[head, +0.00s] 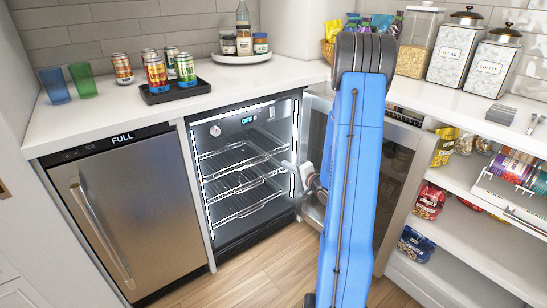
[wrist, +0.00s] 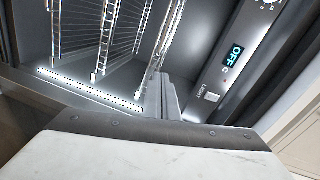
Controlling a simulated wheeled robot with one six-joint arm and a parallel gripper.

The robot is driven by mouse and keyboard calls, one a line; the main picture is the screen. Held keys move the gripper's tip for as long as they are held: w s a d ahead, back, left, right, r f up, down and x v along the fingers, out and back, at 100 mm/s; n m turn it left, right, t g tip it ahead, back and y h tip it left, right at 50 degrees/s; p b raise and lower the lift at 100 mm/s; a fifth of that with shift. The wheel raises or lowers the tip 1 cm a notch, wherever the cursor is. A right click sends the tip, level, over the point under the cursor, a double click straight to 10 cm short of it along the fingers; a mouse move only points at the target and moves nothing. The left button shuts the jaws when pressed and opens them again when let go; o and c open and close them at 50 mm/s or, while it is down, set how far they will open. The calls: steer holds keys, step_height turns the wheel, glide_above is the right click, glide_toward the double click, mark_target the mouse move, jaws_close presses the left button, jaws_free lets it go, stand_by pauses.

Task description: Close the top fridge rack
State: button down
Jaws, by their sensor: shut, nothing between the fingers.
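The small fridge (head: 216,228) stands open under the counter, its inside lit. Several wire racks sit in it, one above another. The top rack (head: 222,153) is the uppermost one, below the control panel. I cannot clearly tell how far it stands out. My gripper (head: 287,165) is shut and empty at the right side of the fridge opening, near the right end of the racks. In the wrist view my shut fingers (wrist: 170,98) point into the fridge, close to the wire racks (wrist: 108,35). Contact with the top rack cannot be told.
The fridge door (head: 315,135) is swung open to the right, partly behind my blue arm. A closed steel appliance (head: 130,205) marked FULL stands to the left. Open shelves (head: 455,225) with snack bags are at the right. Wooden floor (head: 250,275) lies clear in front.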

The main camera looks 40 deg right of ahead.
mark_target(269, 152)
steer(key=w, duration=0.4)
steer(key=w+f+m+t, duration=0.1)
steer(key=w, duration=0.3)
steer(key=w+d+m, duration=0.1)
steer(key=w, duration=0.3)
steer(key=shift+w+f+y, duration=0.1)
steer(key=shift+f+y, duration=0.2)
steer(key=shift+f, duration=0.05)
steer(key=w, duration=0.4)
steer(key=shift+w+a, duration=0.1)
steer(key=shift+w, duration=0.25)
steer(key=shift+w+r, duration=0.15)
steer(key=shift+r, duration=0.05)
